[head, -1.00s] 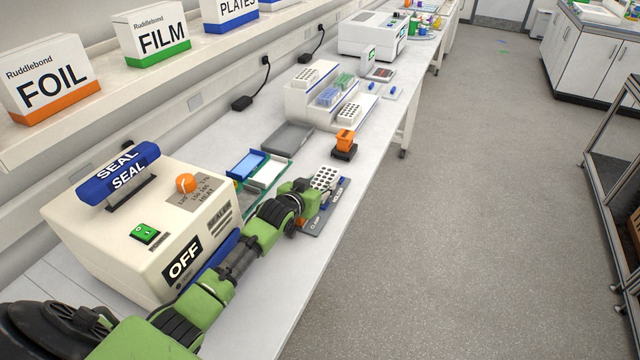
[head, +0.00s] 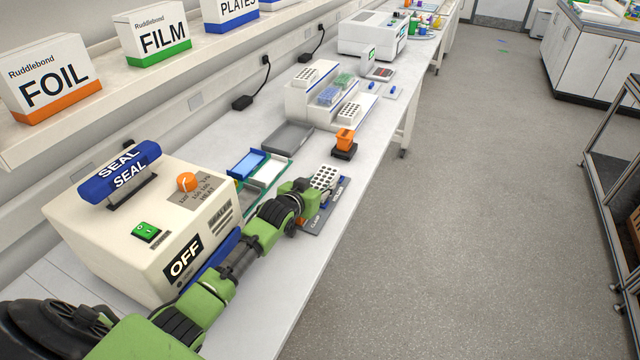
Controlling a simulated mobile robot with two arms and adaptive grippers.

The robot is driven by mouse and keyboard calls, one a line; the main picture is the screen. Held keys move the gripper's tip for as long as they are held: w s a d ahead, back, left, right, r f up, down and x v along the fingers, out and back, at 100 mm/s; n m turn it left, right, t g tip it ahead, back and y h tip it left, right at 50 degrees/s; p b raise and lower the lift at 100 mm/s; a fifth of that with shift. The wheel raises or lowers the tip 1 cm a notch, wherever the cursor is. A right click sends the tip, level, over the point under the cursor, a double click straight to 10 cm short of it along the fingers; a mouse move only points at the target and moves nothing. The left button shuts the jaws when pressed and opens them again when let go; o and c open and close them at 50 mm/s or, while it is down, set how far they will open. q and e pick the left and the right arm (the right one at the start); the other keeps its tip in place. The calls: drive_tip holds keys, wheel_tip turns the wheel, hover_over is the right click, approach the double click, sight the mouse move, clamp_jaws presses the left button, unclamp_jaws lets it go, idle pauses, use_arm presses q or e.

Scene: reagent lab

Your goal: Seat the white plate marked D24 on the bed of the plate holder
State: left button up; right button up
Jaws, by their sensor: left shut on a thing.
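A white plate with dark wells (head: 325,177) is at the end of my left arm, over the grey plate holder (head: 313,224) near the bench's front edge. Its marking is too small to read. My left gripper (head: 308,188) is shut on the plate from its left side; the fingers are mostly hidden. The plate looks level and very low over the holder, but I cannot tell whether it touches the bed. The holder's front part, with lettering and an orange piece, shows below the plate. My right gripper is not in view.
The cream sealer (head: 150,235), marked OFF, stands at the left beside my arm. Blue and white trays (head: 262,170) lie behind the plate. An orange-topped block (head: 345,143) and a stepped rack (head: 328,100) stand farther back.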

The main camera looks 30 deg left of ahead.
use_arm(q)
drive_tip(key=shift+s+d+f+p, duration=0.1)
drive_tip(key=shift+f+p, duration=0.15)
drive_tip(key=shift+f, duration=0.15)
drive_tip(key=shift+s+d+f+p, duration=0.1)
drive_tip(key=shift+f+p, duration=0.15)
drive_tip(key=shift+f, duration=0.1)
drive_tip(key=shift+s+f, duration=0.15)
drive_tip(key=shift+f, duration=0.15)
idle(0.4)
drive_tip(key=o, duration=1.1)
drive_tip(key=shift+o, duration=0.2)
drive_tip(key=shift+w+r+g+p, duration=0.2)
drive_tip(key=shift+r+g+p, duration=0.1)
drive_tip(key=shift+r+p, duration=0.35)
drive_tip(key=shift+w+a+r+p, duration=0.1)
drive_tip(key=shift+a+r+p, duration=0.05)
drive_tip(key=shift+r+p, duration=1.1)
drive_tip(key=shift+a+r+p, duration=0.1)
drive_tip(key=shift+r+p, duration=1.3)
drive_tip(key=shift+r, duration=0.6)
